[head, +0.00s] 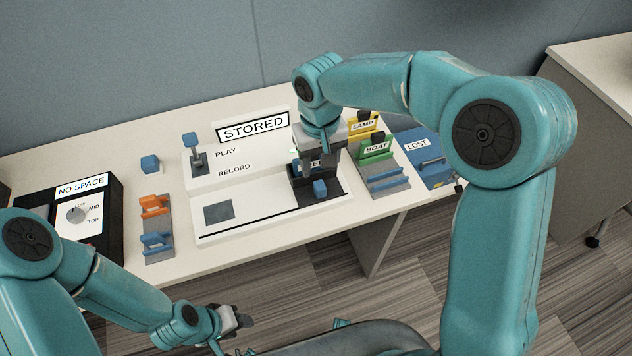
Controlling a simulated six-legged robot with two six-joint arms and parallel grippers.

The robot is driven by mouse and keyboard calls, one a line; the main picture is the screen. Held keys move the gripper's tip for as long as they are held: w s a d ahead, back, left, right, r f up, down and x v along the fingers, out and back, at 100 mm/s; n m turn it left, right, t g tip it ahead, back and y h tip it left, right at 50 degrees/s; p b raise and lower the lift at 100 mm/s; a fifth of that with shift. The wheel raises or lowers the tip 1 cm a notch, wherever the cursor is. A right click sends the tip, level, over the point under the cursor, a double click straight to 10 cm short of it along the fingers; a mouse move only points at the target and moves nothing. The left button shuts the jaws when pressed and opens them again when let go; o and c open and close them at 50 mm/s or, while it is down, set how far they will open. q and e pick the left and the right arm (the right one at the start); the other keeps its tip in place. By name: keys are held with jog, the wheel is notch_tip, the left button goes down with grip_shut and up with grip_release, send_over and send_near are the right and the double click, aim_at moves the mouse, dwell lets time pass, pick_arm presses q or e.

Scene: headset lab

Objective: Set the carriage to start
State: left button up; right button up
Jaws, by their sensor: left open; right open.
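A dark block with a blue knob (320,188), which looks like the carriage, sits at the right end of the console's front track. A label on it is mostly hidden by my gripper, and I see no readable start mark. My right gripper (311,164) is open, pointing down over the dark block just behind the blue knob; its fingertips are hard to make out, and I cannot tell if they touch. My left gripper (235,322) is open and empty, low in front of the table.
A blue-knobbed lever (193,150) stands by PLAY and RECORD. Left are a blue cube (150,163), a rack with orange and blue pieces (156,228) and a NO SPACE dial box (84,214). Right are LAMP and BOAT holders (377,150) and a blue LOST box (425,160).

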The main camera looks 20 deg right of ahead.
aim_at(319, 185)
notch_tip(319, 185, down, 8)
jog(key=shift+s+r, duration=0.1)
jog(key=shift+s, duration=0.05)
jog(key=shift+d+f, duration=0.1)
jog(key=shift+f, duration=0.4)
jog(key=shift+r, duration=0.1)
grip_shut()
